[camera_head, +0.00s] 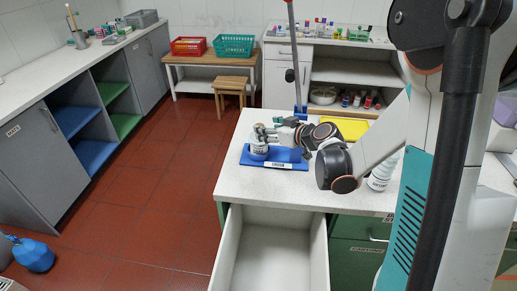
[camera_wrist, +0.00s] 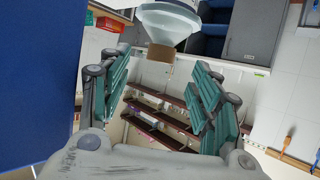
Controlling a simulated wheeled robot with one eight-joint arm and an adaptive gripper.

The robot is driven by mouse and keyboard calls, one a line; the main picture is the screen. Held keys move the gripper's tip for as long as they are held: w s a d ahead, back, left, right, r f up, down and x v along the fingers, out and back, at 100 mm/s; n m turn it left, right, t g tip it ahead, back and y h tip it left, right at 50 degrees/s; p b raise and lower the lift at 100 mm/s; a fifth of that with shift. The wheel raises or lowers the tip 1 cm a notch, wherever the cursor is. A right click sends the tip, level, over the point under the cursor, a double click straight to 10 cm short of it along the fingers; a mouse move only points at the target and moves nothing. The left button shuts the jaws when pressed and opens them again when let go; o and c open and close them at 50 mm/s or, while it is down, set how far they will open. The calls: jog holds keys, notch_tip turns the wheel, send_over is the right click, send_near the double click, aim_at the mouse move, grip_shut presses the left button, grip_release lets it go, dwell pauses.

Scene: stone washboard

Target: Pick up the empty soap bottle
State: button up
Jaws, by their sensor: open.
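The blue surface (camera_wrist: 40,80) fills the left. I cannot tell whether the bottle is empty.
Another white bottle (camera_head: 381,173) stands on the counter, partly behind my arm. A yellow item (camera_head: 349,128) lies behind my arm. An upright pole on a blue base (camera_head: 301,111) stands behind the tray. An open drawer (camera_head: 270,250) juts out below the counter.

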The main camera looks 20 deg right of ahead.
jog(key=x, duration=0.2)
jog(key=b+x, duration=0.1)
jog(key=x, duration=0.1)
jog(key=b+x, duration=0.1)
jog(key=shift+w+a+f, duration=0.1)
jog(key=shift+w+f, duration=0.1)
jog(key=shift+f, duration=0.25)
jog(key=shift+w+a, duration=0.15)
jog(key=shift+w, duration=0.2)
jog(key=c, duration=1)
jog(key=shift+s, duration=0.1)
jog(key=shift+c, duration=0.3)
jog(key=shift+r, duration=0.45)
jog(key=shift+c, duration=1.3)
notch_tip(320, 180, up, 9)
jog(key=p, duration=0.3)
grip_shut()
